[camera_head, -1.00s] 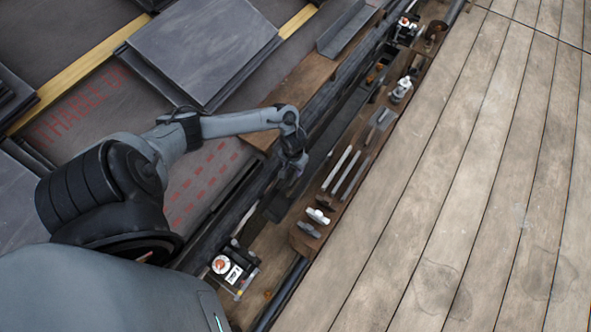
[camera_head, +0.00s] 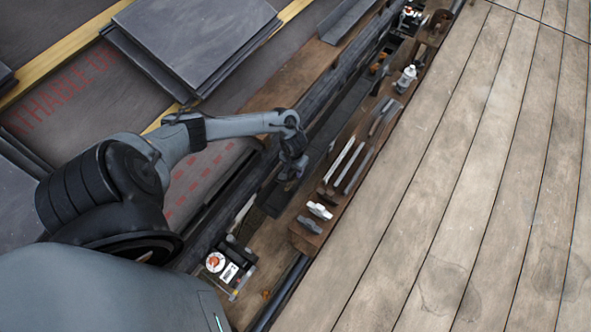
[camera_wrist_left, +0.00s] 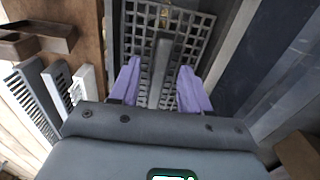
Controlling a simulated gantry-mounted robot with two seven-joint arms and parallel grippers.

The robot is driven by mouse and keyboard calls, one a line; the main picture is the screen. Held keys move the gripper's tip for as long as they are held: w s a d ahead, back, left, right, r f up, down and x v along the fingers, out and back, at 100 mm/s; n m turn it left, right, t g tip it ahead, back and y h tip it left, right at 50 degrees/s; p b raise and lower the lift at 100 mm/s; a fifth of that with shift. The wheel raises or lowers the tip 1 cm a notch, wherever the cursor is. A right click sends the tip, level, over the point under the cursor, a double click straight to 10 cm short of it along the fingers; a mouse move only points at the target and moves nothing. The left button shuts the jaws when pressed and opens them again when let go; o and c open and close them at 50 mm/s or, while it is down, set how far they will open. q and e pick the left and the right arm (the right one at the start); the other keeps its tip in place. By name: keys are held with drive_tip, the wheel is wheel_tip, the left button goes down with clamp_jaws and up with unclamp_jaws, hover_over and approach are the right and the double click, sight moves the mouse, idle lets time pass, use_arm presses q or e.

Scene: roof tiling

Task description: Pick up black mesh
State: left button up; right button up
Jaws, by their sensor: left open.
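The black mesh (camera_wrist_left: 190,38) is a dark open grid that fills the upper middle of the left wrist view. A grey bar (camera_wrist_left: 160,72) runs along its middle. My left gripper (camera_wrist_left: 158,85) is open, with its two purple fingers on either side of the bar and nothing visibly clamped. Whether the fingers touch the mesh cannot be told. In the head view my left gripper (camera_head: 289,178) points down over the dark strip of mesh (camera_head: 271,203) in the trough, partly hiding it. My right gripper is not in view.
A wooden tool board (camera_head: 305,237) with hammers and long tools lies just right of the trough. A bottle (camera_head: 405,79) stands farther up. Stacked slates (camera_head: 195,40) lie on the roof at upper left. The plank deck (camera_head: 450,180) at right is clear.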

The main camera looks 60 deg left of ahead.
use_arm(q)
drive_tip(key=shift+f, duration=0.15)
clamp_jaws()
idle(0.4)
drive_tip(key=shift+r+p, duration=0.5)
wheel_tip(320, 180, up, 3)
drive_tip(key=p, duration=0.2)
drive_tip(key=shift+r+p, duration=0.2)
drive_tip(key=shift+p, duration=0.2)
drive_tip(key=w+d+r+p, duration=0.5)
drive_tip(key=d+r+p, duration=0.1)
drive_tip(key=d, duration=0.4)
drive_tip(key=shift+d+r, duration=0.3)
drive_tip(key=shift+d, duration=0.05)
